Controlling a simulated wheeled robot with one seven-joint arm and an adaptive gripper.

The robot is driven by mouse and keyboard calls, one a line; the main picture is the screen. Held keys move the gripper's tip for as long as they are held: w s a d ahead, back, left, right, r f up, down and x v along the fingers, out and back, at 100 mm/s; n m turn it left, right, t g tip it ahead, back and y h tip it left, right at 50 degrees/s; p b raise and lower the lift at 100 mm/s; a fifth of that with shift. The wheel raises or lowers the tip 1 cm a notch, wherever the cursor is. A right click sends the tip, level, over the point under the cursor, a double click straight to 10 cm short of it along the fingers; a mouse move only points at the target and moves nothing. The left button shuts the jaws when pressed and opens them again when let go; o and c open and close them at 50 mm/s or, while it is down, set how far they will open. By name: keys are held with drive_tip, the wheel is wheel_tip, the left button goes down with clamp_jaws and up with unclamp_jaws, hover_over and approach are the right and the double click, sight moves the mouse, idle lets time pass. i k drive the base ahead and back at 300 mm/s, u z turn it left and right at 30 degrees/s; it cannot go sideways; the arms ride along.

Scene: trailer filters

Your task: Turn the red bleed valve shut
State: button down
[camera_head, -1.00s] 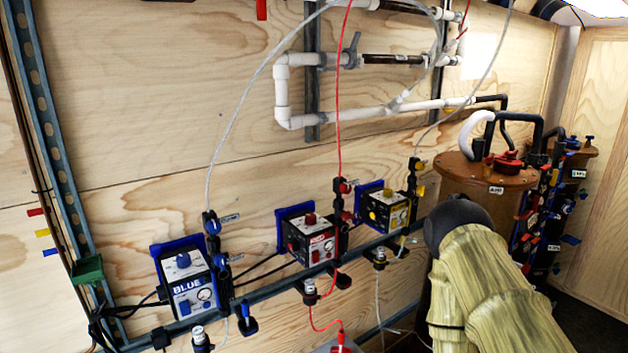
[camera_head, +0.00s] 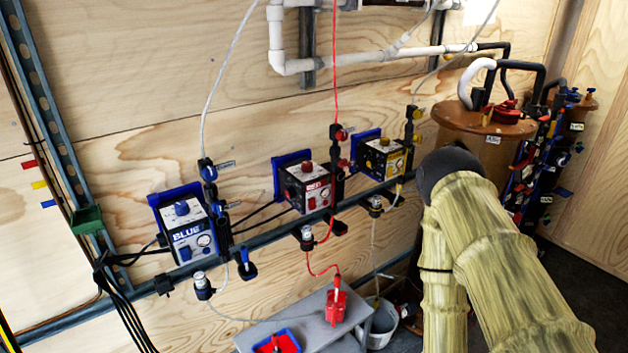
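The red box (camera_head: 308,194) with a red knob on top is on the wall rail, between a blue box and a yellow box. A black fitting with a red handle (camera_head: 341,135) stands at its right, on a thin red tube. A small fitting (camera_head: 307,238) with a clear cap hangs below the red box, and a red tube runs from it to a red cup. I cannot tell which of these is the bleed valve or how far it is turned. My sleeved arm is at the right, bent at a dark joint. My gripper is out of view.
The blue box (camera_head: 187,232) and yellow box (camera_head: 383,157) flank the red one. A grey bench (camera_head: 252,340) below holds the red cup (camera_head: 336,306) and a blue tray (camera_head: 258,335). A white bucket (camera_head: 382,330) stands beside it. A brown tank (camera_head: 470,120) is behind my arm.

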sight(343, 164)
drive_tip(key=z, duration=0.7)
drive_tip(key=i, duration=0.7)
drive_tip(key=u, duration=0.1)
